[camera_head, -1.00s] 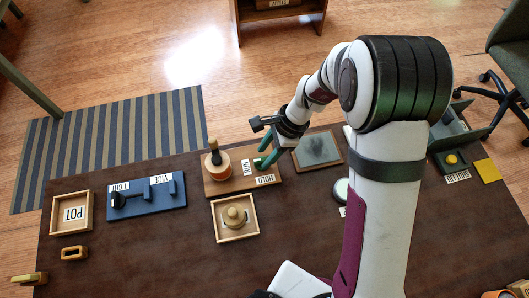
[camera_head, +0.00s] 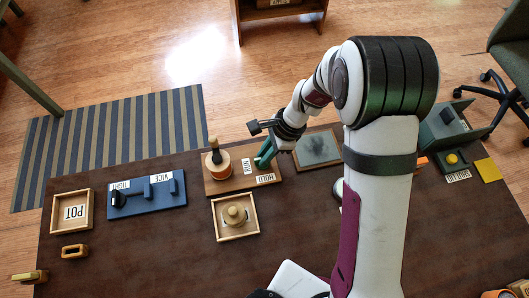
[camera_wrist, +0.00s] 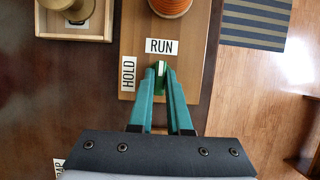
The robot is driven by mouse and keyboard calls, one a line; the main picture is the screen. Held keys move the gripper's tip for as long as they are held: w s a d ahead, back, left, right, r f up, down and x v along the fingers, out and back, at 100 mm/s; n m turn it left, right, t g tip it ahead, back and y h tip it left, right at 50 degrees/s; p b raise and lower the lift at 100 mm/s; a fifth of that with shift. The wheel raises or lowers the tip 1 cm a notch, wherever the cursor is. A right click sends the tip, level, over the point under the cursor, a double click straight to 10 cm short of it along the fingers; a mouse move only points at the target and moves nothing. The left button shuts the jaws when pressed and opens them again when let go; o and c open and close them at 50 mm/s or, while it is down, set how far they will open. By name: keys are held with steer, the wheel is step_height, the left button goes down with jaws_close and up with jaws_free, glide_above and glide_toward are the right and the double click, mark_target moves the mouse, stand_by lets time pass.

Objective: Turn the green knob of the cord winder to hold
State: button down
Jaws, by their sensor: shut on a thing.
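The cord winder is a wooden board (camera_head: 222,187) at the back of the brown table, with an orange cord spool (camera_head: 218,166) and a dark upright handle on its left. It also shows in the wrist view (camera_wrist: 195,115). The green knob (camera_wrist: 160,73) sits between my fingertips, mostly hidden by them. Its pale mark points up towards the RUN label (camera_wrist: 159,46). The HOLD label (camera_wrist: 128,72) is left of the knob in the wrist view. My gripper (camera_head: 262,160), with teal fingers, is shut on the knob; it also shows in the wrist view (camera_wrist: 160,82).
A wooden tray (camera_head: 220,231) with a round spool stands in front of the winder. A dark framed slab (camera_head: 318,149) lies to its right. A blue VICE base (camera_head: 150,199) and a POT box (camera_head: 84,224) stand left.

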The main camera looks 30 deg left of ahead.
steer(key=shift+n, duration=0.3)
steer(key=n+h, duration=0.1)
steer(key=n, duration=0.2)
steer(key=shift+w+a+n+g, duration=0.1)
steer(key=shift+n+g, duration=0.3)
steer(key=n+h, duration=0.2)
steer(key=n, duration=0.2)
steer(key=shift+a+n, duration=0.15)
steer(key=shift+n, duration=0.15)
steer(key=n+h, duration=0.2)
steer(key=n, duration=0.2)
steer(key=shift+a+n, duration=0.1)
steer(key=shift+n, duration=0.2)
steer(key=shift+n+t+h, duration=0.3)
steer(key=shift+n+h, duration=0.4)
steer(key=shift+n, duration=1.4)
steer(key=c, duration=0.9)
jaws_free()
steer(key=shift+o, duration=0.2)
